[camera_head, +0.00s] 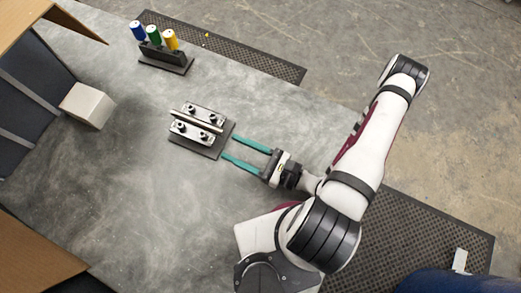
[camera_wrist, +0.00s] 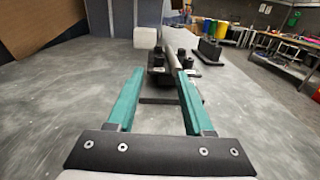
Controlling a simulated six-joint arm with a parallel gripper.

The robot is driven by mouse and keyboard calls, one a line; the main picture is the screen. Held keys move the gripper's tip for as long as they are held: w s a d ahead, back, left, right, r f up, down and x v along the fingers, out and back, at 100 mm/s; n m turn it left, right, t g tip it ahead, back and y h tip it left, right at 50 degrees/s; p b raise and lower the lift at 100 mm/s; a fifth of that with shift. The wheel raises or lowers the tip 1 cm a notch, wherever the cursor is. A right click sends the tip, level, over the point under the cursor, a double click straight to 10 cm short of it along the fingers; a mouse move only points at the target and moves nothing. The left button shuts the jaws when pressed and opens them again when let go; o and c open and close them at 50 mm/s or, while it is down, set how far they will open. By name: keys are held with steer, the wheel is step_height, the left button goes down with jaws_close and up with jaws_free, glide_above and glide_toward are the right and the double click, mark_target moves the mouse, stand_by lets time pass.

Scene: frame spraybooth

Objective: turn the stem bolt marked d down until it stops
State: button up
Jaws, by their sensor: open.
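A dark base plate (camera_head: 222,146) on the grey table carries a clamp fixture with two pale metal blocks, the upper block (camera_head: 206,114) and the lower block (camera_head: 190,131). A bar runs between the blocks. Several dark bolts stand on them, such as one at the lower right (camera_head: 204,135). No letter mark is readable, so I cannot tell which bolt is d. My gripper (camera_head: 231,149) is open and empty, its green fingers reaching toward the plate's right side. In the wrist view the fixture's bolts (camera_wrist: 182,53) appear ahead, beyond the fingertips (camera_wrist: 160,72).
A dark stand (camera_head: 164,58) holds blue, green and yellow cylinders at the back. A pale cube (camera_head: 87,105) sits at the left beside the booth panels (camera_head: 20,100). The table between cube and fixture is clear.

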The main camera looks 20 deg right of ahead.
steer(key=v, duration=0.6)
